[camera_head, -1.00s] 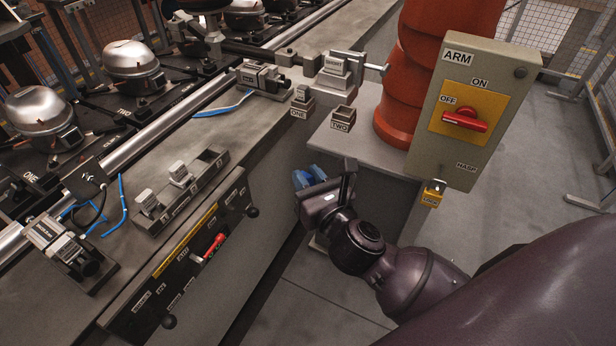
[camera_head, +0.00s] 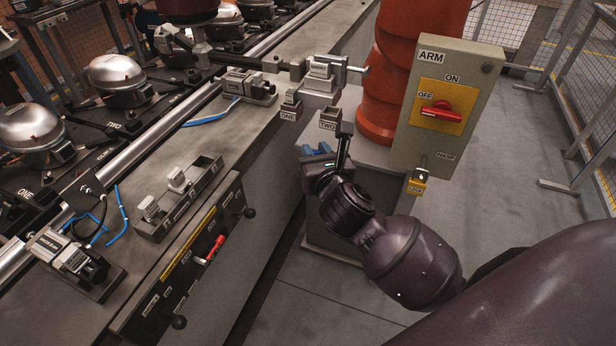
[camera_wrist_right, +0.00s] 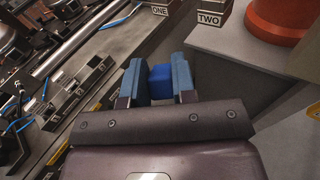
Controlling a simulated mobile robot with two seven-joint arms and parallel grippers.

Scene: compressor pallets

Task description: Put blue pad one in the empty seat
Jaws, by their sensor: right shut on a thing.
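My right gripper (camera_head: 318,152) is shut on a small blue pad (camera_wrist_right: 161,82), which shows between its two blue-grey fingers in the right wrist view. It holds the pad in the air, just in front of the holders labelled ONE (camera_head: 288,115) and TWO (camera_head: 327,125). The holder TWO looks like an open, empty box; the holder ONE has a grey piece in its top. A dark rack (camera_head: 187,210) on the bench holds two pale grey blocks, and its far slot looks empty. The lower part of the pad is hidden. My left gripper is not in view.
A grey ARM switch box (camera_head: 440,140) with a red handle and a yellow padlock (camera_head: 417,184) stands right of my gripper, before an orange column (camera_head: 385,125). Clamp blocks (camera_head: 322,75) stand behind the holders. Blue cables (camera_head: 122,208) lie on the bench at left.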

